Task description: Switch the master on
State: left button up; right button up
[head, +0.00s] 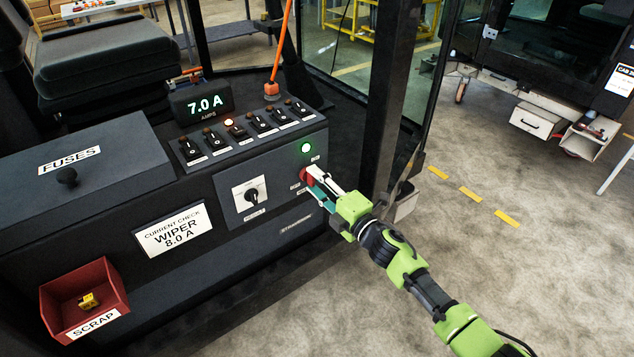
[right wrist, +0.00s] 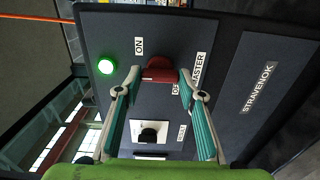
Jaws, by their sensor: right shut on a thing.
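The master switch (right wrist: 160,70) is a red knob on the dark front panel, with ON, OFF and MASTER labels around it in the right wrist view. In the head view the red knob (head: 306,174) shows partly behind my fingers. My right gripper (head: 316,178) is at the knob, shut on it, with a finger on either side in the right wrist view (right wrist: 160,84). A green lamp (head: 306,148) beside the ON label is lit. The lamp also shows in the right wrist view (right wrist: 107,66). My left gripper is not in view.
A black rotary selector (head: 251,195) sits left of the master. A row of toggle switches (head: 245,130) and a display reading 7.0 A (head: 202,102) are above. A red scrap bin (head: 85,298) is at lower left. A dark post (head: 386,100) stands close behind my right gripper.

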jog(key=shift+f, duration=0.1)
jog(key=o, duration=1.1)
jog(key=v, duration=1.2)
